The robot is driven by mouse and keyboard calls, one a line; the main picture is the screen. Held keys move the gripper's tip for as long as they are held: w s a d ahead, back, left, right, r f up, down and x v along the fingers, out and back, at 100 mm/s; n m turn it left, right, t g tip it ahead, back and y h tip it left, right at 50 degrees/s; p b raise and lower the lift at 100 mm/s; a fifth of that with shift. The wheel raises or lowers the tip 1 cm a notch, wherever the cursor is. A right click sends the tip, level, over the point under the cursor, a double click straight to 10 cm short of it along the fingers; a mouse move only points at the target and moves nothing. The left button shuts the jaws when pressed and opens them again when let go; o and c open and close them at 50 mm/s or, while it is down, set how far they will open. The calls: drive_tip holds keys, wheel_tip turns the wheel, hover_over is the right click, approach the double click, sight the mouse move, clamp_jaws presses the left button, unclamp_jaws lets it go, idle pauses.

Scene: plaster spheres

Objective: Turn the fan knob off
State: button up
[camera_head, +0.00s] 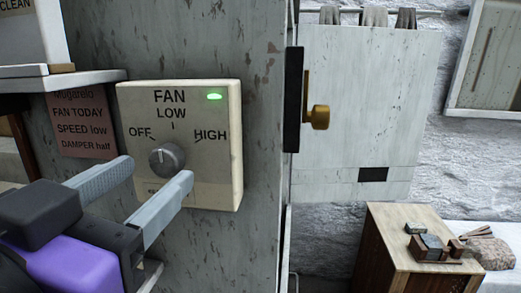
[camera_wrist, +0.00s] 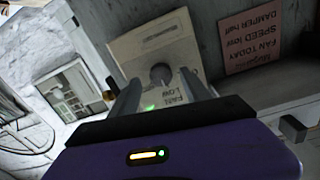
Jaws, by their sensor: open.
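The fan panel (camera_head: 228,150) is a cream plate on a grey post, marked OFF, LOW and HIGH, with a lit green lamp (camera_head: 214,96). Its round grey knob (camera_head: 167,160) sits low on the plate; I cannot tell surely which label its mark points to. My gripper (camera_head: 159,168) is open in front of the panel, its two grey fingers apart with the knob showing between them. In the wrist view the knob (camera_wrist: 161,74) also lies between the fingertips, on the upside-down panel (camera_wrist: 150,42). Contact with the knob cannot be told.
A pink note (camera_head: 80,125) reading "FAN TODAY SPEED low" hangs left of the panel, under a shelf (camera_head: 95,79). A pale cabinet door (camera_head: 365,110) with a brass knob (camera_head: 319,117) is to the right. A wooden cabinet (camera_head: 385,250) with small blocks stands at lower right.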

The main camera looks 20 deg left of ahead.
sight(162, 167)
drive_tip(key=shift+w+a+p, duration=0.2)
drive_tip(key=shift+w, duration=0.65)
drive_tip(key=shift+w+a+p, duration=0.2)
drive_tip(key=shift+w, duration=0.6)
clamp_jaws()
